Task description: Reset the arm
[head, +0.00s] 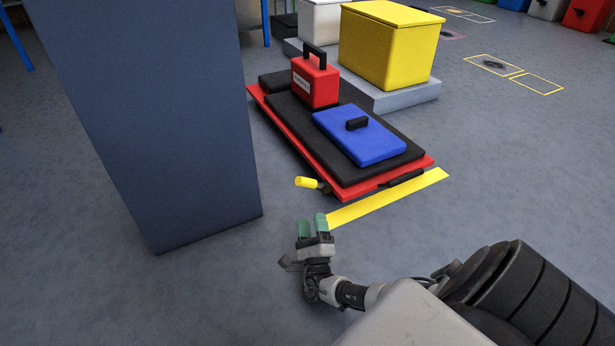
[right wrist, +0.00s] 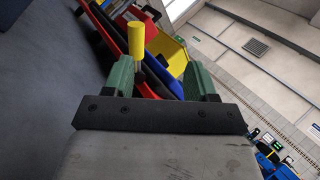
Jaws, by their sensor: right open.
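My right arm (head: 510,300) reaches in from the lower right in the head view. Its gripper (head: 312,224) has green fingertips and is open and empty, low over the floor. The gripper (right wrist: 162,78) also shows in the right wrist view, fingers apart. Just beyond it is a yellow handle (head: 307,182) at the near end of a low red and black platform (head: 390,180). In the right wrist view the yellow handle (right wrist: 136,40) stands beyond the fingers, apart from them. My left gripper is not in view.
A red case (head: 316,84) and a blue lidded box (head: 365,140) rest on the platform. A yellow strip (head: 390,198) marks the floor.

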